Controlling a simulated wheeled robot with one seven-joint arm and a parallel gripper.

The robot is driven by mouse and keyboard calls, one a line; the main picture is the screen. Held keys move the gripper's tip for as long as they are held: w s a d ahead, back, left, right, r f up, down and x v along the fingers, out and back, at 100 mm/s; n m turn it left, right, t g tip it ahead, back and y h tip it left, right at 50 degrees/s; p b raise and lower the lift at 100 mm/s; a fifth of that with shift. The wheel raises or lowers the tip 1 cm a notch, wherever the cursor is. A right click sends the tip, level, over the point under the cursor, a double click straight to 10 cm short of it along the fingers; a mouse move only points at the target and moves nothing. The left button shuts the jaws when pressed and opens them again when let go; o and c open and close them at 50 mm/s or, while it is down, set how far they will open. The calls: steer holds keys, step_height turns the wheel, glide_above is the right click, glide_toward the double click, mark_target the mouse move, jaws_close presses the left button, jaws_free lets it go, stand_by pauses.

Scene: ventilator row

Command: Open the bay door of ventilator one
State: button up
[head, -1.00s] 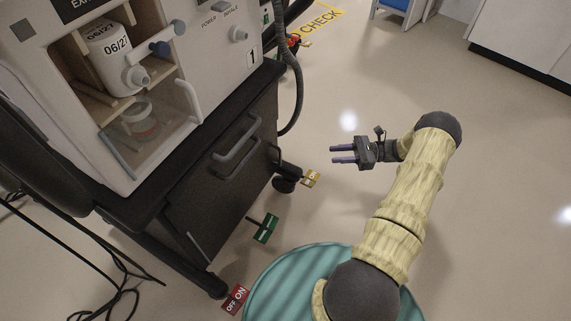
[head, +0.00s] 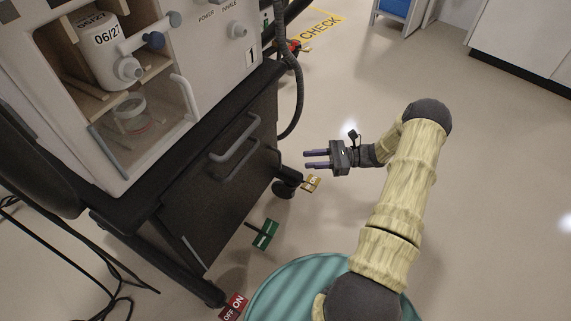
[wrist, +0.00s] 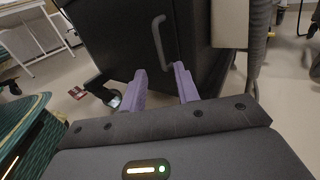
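The ventilator marked 1 (head: 251,57) stands at the left in the head view. Its upper front has an open-looking bay with a clear panel (head: 160,122) across the lower part and a pale upright handle (head: 185,96). Below is a dark cabinet front (head: 222,188) with a grey bar handle (head: 235,140); this front also shows in the wrist view (wrist: 128,50), with its handle (wrist: 159,42). My gripper (head: 317,159) is open and empty, to the right of the cabinet and apart from it. Its two purple fingers (wrist: 160,88) point toward the cabinet in the wrist view.
A canister (head: 108,55) marked 06/27 sits in the bay. A dark hose (head: 297,90) hangs beside the ventilator. Green (head: 263,235), tan (head: 311,183) and red ON/OFF (head: 234,306) pedals or tags are low by its base. Cables lie at left. The floor at right is clear.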

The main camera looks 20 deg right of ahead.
steer(key=w+a+b, duration=0.1)
steer(key=a+b, duration=0.2)
steer(key=a, duration=0.5)
steer(key=shift+w+a+b, duration=0.25)
steer(key=shift+w+b, duration=0.05)
jaws_close()
